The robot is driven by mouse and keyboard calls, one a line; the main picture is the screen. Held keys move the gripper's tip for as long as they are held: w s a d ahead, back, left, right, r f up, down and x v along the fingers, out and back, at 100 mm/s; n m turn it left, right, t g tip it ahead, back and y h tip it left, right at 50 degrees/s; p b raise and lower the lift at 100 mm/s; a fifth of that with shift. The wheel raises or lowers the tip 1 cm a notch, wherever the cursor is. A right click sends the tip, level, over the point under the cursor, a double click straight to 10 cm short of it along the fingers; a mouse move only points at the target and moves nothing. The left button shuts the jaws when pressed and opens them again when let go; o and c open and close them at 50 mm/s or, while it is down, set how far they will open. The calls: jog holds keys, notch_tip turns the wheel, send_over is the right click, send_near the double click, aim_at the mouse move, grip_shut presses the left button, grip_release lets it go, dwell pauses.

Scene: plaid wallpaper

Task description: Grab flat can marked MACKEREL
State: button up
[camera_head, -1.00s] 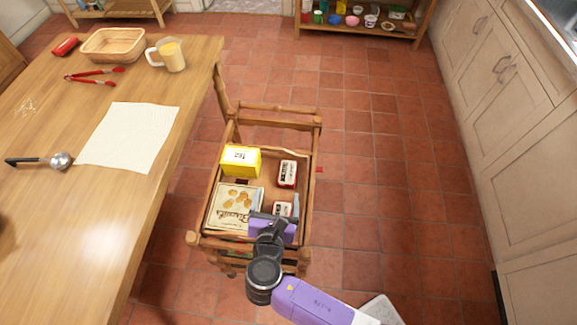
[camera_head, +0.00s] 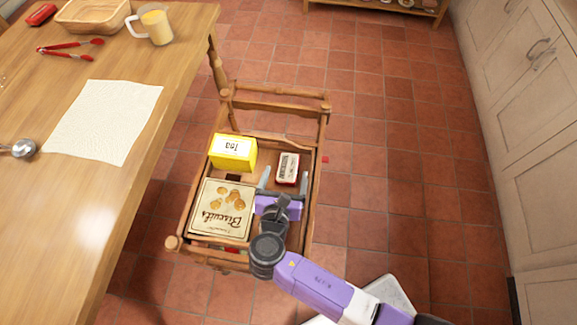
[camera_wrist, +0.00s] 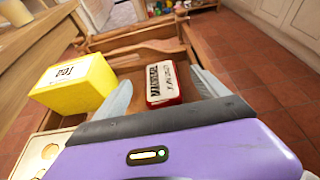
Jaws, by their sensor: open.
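A flat red-edged can (camera_head: 287,168) with a white label lies on the wooden cart's top tray. It also shows in the wrist view (camera_wrist: 165,84), just ahead of and between my fingertips; its dark lettering is too small to read surely. My gripper (camera_head: 285,181) is open and empty, its two pale fingers pointing at the can from the near side. In the wrist view my gripper (camera_wrist: 162,90) has one finger on each side of the view, with the can apart from both.
The cart (camera_head: 275,95) has raised wooden rails. A yellow tea box (camera_head: 232,152) stands left of the can, and a biscuits tin (camera_head: 222,208) lies left of my gripper. A table (camera_head: 75,215) stands at the left.

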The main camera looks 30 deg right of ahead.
aim_at(289, 158)
jog(key=shift+b+x, duration=0.35)
jog(key=shift+x, duration=3.6)
jog(key=shift+a, duration=0.15)
jog(key=c, duration=1.6)
